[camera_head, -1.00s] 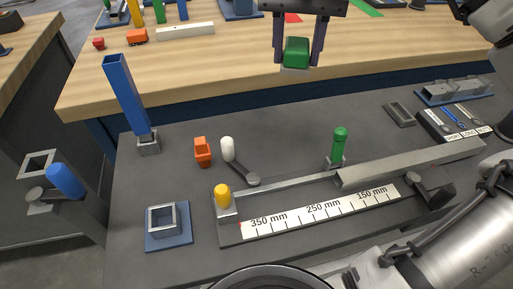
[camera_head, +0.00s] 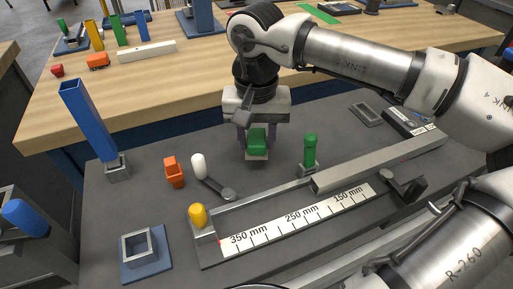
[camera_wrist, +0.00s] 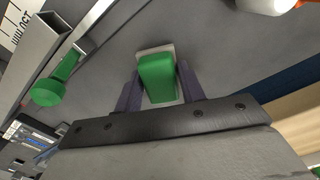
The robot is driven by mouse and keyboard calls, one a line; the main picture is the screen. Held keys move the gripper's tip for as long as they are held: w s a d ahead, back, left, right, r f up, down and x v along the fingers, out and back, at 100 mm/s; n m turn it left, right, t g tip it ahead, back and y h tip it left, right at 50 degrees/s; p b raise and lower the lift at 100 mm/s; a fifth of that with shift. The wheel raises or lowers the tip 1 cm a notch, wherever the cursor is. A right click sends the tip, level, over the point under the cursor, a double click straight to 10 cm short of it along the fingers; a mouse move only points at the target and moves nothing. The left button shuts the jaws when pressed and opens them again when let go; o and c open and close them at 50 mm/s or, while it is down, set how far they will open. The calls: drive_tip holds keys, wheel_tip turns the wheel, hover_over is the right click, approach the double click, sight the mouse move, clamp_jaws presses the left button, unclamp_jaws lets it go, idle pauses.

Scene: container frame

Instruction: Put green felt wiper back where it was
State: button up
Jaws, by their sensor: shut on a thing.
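The green felt wiper (camera_head: 257,141) is a green block with a pale grey base. It is between the fingers of my gripper (camera_head: 257,150), which is shut on it, over the dark bench top beyond the ruler fixture. In the wrist view the wiper (camera_wrist: 157,76) sits between the two fingers (camera_wrist: 156,90), its pale base edge showing past the green. I cannot tell whether the base touches the bench.
A green-knobbed post (camera_head: 309,152) stands close to the right of the wiper. A white-capped lever (camera_head: 199,168) and an orange holder (camera_head: 174,171) are to the left. The ruler (camera_head: 298,217) and grey channel (camera_head: 375,163) lie in front. An empty square socket (camera_head: 138,250) is front left.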

sight(257, 150)
drive_tip(key=shift+f, duration=1.7)
drive_tip(key=shift+f, duration=0.25)
drive_tip(key=o, duration=0.9)
drive_tip(key=shift+r, duration=0.1)
drive_tip(key=shift+o, duration=0.2)
drive_tip(key=shift+r, duration=0.1)
wheel_tip(257, 150, up, 12)
drive_tip(key=shift+r, duration=0.1)
